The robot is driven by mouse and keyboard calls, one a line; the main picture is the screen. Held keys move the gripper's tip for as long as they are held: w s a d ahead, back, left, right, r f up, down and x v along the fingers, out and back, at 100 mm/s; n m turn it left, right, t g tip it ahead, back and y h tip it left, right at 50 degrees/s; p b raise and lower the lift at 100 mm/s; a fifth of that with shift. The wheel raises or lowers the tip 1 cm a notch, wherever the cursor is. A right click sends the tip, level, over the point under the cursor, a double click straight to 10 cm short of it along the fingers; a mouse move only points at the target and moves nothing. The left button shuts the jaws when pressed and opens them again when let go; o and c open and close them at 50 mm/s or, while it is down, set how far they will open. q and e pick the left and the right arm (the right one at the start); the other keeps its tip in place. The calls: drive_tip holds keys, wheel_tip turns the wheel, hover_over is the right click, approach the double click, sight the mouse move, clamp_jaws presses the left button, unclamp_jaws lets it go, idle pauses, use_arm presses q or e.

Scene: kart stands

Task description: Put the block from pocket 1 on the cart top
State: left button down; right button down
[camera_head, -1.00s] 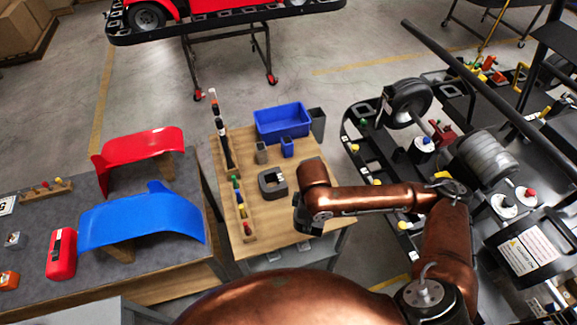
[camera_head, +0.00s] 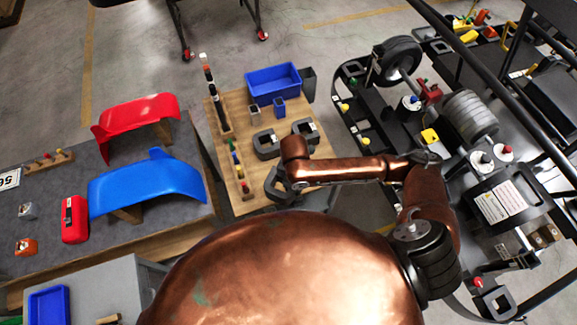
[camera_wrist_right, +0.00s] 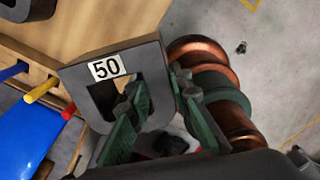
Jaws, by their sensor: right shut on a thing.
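My right gripper (camera_head: 290,192) is at the front edge of the wooden cart top (camera_head: 243,112). Its fingers are shut on one leg of a dark grey block (camera_head: 273,181), a square frame with a hole. In the right wrist view the block (camera_wrist_right: 72,80) carries a white label reading 50, and the green-grey fingers (camera_wrist_right: 160,115) pinch its right side. The block is at the cart top's near edge; I cannot tell whether it touches the wood. My left gripper is not in view.
Two similar dark blocks (camera_head: 266,145) (camera_head: 305,130) lie farther back on the cart top. A peg strip (camera_head: 238,165) runs along its left side, with a blue bin (camera_head: 273,78) at the back. A black rack with wheels (camera_head: 397,60) is at the right.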

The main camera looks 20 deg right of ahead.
drive_tip(key=w, duration=0.1)
drive_tip(key=w+f, duration=0.1)
drive_tip(key=w+d, duration=0.1)
drive_tip(key=w, duration=0.1)
drive_tip(key=shift+w+f+p, duration=0.1)
drive_tip(key=shift+f+p, duration=0.2)
drive_tip(key=shift+f, duration=0.05)
drive_tip(key=w+f, duration=0.1)
drive_tip(key=f, duration=0.1)
drive_tip(key=w+f, duration=0.2)
drive_tip(key=w+d+f, duration=0.1)
drive_tip(key=f, duration=0.1)
drive_tip(key=shift+w, duration=0.3)
drive_tip(key=shift+f+p, duration=0.3)
drive_tip(key=shift+f, duration=1.2)
drive_tip(key=c, duration=2.2)
unclamp_jaws()
drive_tip(key=shift+f, duration=0.15)
drive_tip(key=o, duration=0.4)
drive_tip(key=shift+o, duration=0.2)
wheel_tip(320, 180, up, 12)
drive_tip(key=shift+b, duration=0.4)
